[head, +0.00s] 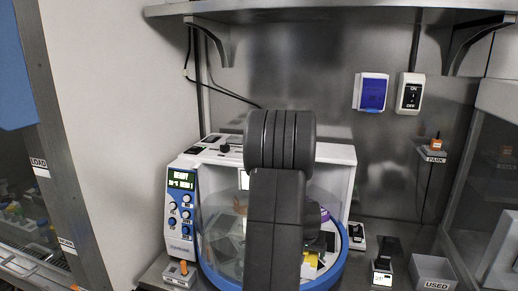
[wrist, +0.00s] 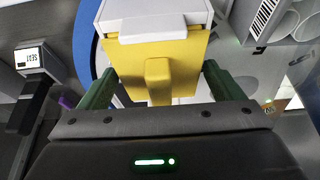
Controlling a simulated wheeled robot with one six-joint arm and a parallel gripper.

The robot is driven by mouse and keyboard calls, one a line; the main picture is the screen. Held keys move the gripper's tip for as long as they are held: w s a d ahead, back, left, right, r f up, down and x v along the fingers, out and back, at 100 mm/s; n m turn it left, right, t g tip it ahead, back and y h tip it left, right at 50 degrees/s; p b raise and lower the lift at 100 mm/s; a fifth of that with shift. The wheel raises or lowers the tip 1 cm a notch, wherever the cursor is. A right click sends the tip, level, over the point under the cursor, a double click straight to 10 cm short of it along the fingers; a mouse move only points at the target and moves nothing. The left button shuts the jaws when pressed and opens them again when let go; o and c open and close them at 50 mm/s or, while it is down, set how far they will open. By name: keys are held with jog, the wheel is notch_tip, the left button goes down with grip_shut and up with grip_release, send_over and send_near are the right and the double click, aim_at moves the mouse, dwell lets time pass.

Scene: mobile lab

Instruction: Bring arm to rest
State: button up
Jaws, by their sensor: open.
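My gripper (wrist: 158,72) shows in the wrist view with two green fingers spread apart. A yellow block (wrist: 185,60) with a raised yellow tab and a white part beyond it lies between the fingers. Small gaps seem to show at its sides, though contact is hard to judge. In the head view my dark arm stands upright in front of a white bench machine (head: 180,215) whose display reads READY. The arm reaches over the machine's blue-rimmed round opening (head: 342,262), with a clear cover at its left. A bit of yellow (head: 309,268) shows inside; my gripper is mostly hidden there.
A metal shelf (head: 330,10) with brackets runs overhead. A bin labelled USED (head: 433,270) and a small device (head: 381,272) stand to the right. A PARK holder (head: 433,155), a blue-covered socket (head: 371,92) and an ON/OFF switch (head: 411,93) are on the back wall.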

jog(key=x, duration=0.2)
jog(key=shift+f, duration=0.35)
jog(key=shift+r, duration=0.3)
jog(key=shift+f, duration=0.15)
